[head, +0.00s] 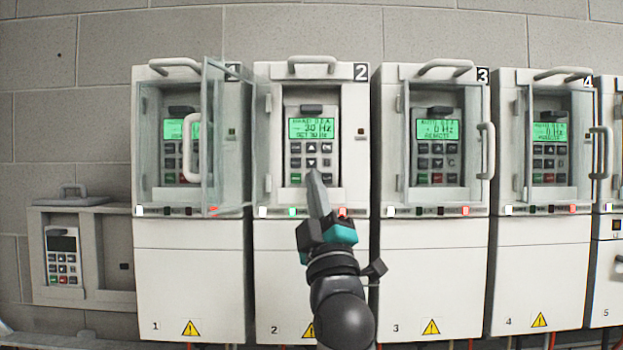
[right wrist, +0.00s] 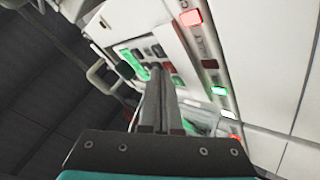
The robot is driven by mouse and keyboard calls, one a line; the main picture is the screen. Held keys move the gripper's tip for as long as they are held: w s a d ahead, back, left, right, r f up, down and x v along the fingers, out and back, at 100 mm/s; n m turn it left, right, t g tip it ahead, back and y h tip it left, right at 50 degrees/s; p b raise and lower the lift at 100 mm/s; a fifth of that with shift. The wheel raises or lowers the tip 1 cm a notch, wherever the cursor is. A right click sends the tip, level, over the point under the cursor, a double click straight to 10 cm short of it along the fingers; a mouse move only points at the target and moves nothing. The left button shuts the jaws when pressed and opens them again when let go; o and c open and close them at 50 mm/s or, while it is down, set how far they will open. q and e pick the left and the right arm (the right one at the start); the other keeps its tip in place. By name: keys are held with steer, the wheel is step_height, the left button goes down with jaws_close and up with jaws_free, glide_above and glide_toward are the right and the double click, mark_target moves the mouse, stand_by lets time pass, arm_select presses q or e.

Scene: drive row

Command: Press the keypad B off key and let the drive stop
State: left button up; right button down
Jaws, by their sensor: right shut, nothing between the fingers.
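That gripper is shut and empty, pointing up at the bottom key row. In the right wrist view the fingertips (right wrist: 156,72) overlap the keypad, near a red key (right wrist: 178,82). I cannot tell whether they touch. No letter B is readable.
Drives 1 (head: 190,270), 3 (head: 430,270) and 4 (head: 538,265) stand in the row. Drives 3 and 4 show 0 Hz behind shut glass doors. Drive 2's lamp strip shows green (head: 292,212) and red (head: 342,212). A dark-screened keypad (head: 63,255) sits lower left.

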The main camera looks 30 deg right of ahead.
steer(key=shift+w+d, duration=0.1)
steer(key=shift+w, duration=0.05)
stand_by(0.6)
steer(key=shift+s+a, duration=0.4)
steer(key=shift+s, duration=0.3)
steer(key=s+a, duration=0.1)
steer(key=s+p, duration=0.1)
steer(key=s+a, duration=0.1)
steer(key=s, duration=0.1)
steer(key=shift+s+a, duration=0.1)
steer(key=shift+a, duration=0.2)
stand_by(1.3)
